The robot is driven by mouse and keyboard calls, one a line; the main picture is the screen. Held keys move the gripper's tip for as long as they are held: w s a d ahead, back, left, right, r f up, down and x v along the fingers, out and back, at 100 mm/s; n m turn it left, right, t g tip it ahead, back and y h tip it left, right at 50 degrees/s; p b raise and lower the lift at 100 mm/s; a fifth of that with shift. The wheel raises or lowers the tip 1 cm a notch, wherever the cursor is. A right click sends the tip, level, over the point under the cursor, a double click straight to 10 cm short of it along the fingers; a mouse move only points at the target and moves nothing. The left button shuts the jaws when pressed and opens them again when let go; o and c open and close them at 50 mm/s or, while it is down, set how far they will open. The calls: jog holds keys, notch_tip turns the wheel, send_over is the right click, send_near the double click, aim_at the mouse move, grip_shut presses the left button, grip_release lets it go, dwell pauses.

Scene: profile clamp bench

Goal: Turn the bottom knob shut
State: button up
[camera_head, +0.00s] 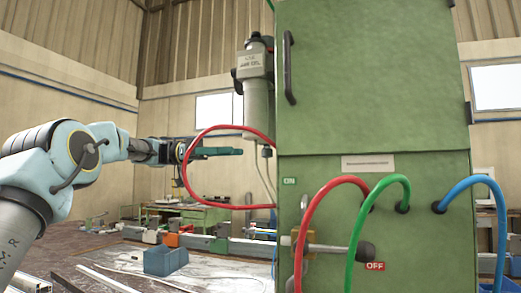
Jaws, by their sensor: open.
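The green cabinet (375,80) fills the right half of the view. Low on its front is a metal lever (325,247) with a dark rounded knob (364,251) at its right end. A red OFF label (375,266) is just below the knob, and a green ON label (289,181) is higher to the left. My gripper (240,151) is left of the cabinet, above and well away from the knob. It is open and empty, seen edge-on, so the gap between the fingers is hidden.
A red hose (318,207) and a green hose (358,222) hang across the lever. A blue hose (470,181) is at the right. Another red hose (195,190) loops around near my gripper. A blue bin (165,261) stands on the bench (110,258) at lower left.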

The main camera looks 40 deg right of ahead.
aim_at(267, 153)
jog(key=p+x, duration=0.2)
jog(key=x, duration=0.7)
jog(key=shift+p, duration=0.3)
jog(key=shift+w, duration=0.1)
grip_shut()
